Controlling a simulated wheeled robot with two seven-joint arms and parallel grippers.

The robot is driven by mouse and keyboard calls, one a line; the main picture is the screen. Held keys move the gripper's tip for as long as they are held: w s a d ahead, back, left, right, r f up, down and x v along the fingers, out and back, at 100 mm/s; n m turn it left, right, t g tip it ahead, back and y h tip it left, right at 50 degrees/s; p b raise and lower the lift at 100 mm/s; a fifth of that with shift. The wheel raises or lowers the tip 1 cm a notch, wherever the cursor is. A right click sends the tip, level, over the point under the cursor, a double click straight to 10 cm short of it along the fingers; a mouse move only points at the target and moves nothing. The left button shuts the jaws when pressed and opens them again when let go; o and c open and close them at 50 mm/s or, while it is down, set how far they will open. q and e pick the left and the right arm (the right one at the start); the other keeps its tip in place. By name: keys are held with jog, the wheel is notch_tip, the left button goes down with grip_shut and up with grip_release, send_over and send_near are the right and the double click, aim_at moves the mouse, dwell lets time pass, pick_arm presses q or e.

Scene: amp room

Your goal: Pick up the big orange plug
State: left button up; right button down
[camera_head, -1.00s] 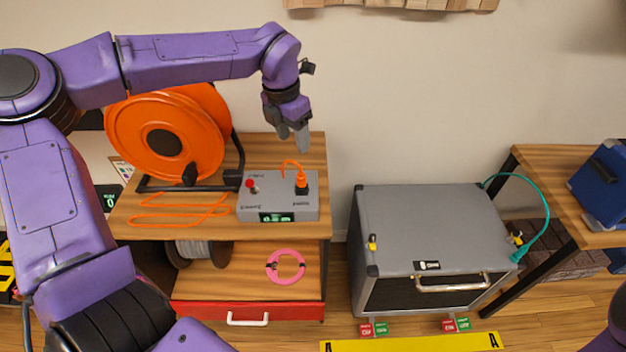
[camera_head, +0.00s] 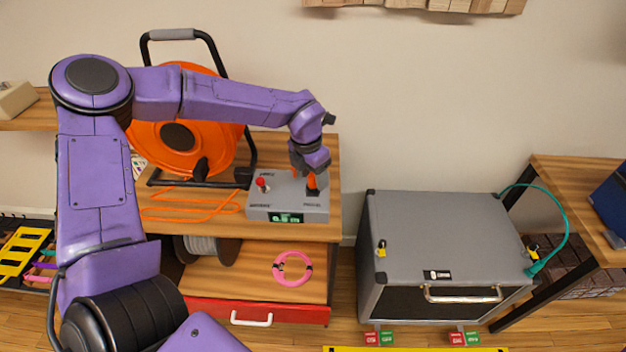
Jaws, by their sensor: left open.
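The big orange plug (camera_head: 312,184) stands upright in the right part of the grey box (camera_head: 288,212) on the wooden shelf. Its upper part is hidden by my left gripper (camera_head: 310,174), which points down right over it. The left gripper is open, and its fingers are mostly hidden behind the wrist and around the plug's top. I cannot tell whether the fingers touch the plug. An orange cord (camera_head: 190,210) lies in loops on the shelf to the left of the box. My right gripper is not in view.
An orange cable reel (camera_head: 150,150) with a black frame stands behind my left arm. A red knob (camera_head: 262,183) sits on the box left of the plug. A grey metal case (camera_head: 445,225) with a teal cable stands to the right. A pink ring (camera_head: 292,282) lies on the lower shelf.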

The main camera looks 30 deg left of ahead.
pick_arm(q)
jog(key=shift+s, duration=0.1)
grip_shut()
jog(key=shift+r, duration=0.15)
jog(key=shift+r, duration=0.4)
jog(key=s+d+r+b, duration=0.4)
jog(key=s+d+r, duration=0.4)
jog(key=s+r, duration=0.3)
jog(key=shift+d+r, duration=0.4)
jog(key=shift+r, duration=0.1)
